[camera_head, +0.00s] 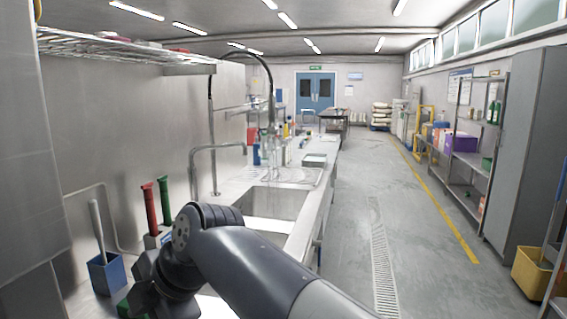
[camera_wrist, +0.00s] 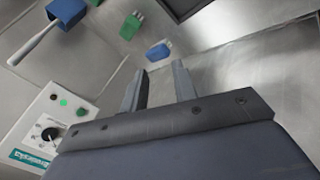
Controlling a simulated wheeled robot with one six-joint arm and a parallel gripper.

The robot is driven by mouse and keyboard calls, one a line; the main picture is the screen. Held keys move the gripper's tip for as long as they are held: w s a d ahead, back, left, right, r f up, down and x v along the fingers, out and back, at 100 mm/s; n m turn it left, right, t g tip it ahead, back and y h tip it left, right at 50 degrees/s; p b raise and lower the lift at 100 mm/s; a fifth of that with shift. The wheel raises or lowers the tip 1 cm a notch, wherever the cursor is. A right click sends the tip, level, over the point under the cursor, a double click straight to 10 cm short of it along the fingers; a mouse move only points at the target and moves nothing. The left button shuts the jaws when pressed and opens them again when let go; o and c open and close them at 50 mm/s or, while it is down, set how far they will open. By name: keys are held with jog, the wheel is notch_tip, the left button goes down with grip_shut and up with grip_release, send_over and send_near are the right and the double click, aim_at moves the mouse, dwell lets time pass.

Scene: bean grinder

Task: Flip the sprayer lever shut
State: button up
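A tall pre-rinse sprayer (camera_head: 271,95) with an arched hose rises behind the sink in the head view. Its lever is too small to make out, so I cannot tell how it is set. In the wrist view my gripper (camera_wrist: 155,80) has its two fingers apart with nothing between them, facing a bare steel surface. In the head view my arm bends down at the lower left, near the counter's front end, well short of the sprayer. The sprayer is not recognisable in the wrist view.
A blue holder (camera_head: 106,273) with a white handle stands left of my arm, beside red (camera_head: 150,208) and green (camera_head: 165,200) handles. The sink (camera_head: 270,203) lies beyond my arm. A control box (camera_wrist: 55,120) with a knob shows in the wrist view.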

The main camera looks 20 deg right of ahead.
jog(key=r+m+y+p, duration=0.1)
jog(key=r+m+p, duration=0.1)
jog(key=r, duration=0.3)
jog(key=w+a+r+m+y+p, duration=0.1)
jog(key=r+m+y+p, duration=0.1)
jog(key=r+p, duration=0.2)
jog(key=r+m+y+p, duration=0.1)
jog(key=r+m+p, duration=0.1)
jog(key=r, duration=0.6)
jog(key=shift+w+a+g+y+p, duration=0.3)
jog(key=shift+p, duration=0.3)
grip_shut()
notch_tip(320, 180, up, 14)
jog(key=w+d+m+y+p, duration=0.1)
jog(key=w+m+y+p, duration=0.1)
jog(key=m+y+p, duration=0.2)
jog(key=shift+w+f+m+t+p, duration=0.2)
jog(key=shift+m+t+p, duration=0.3)
jog(key=shift+p, duration=0.6)
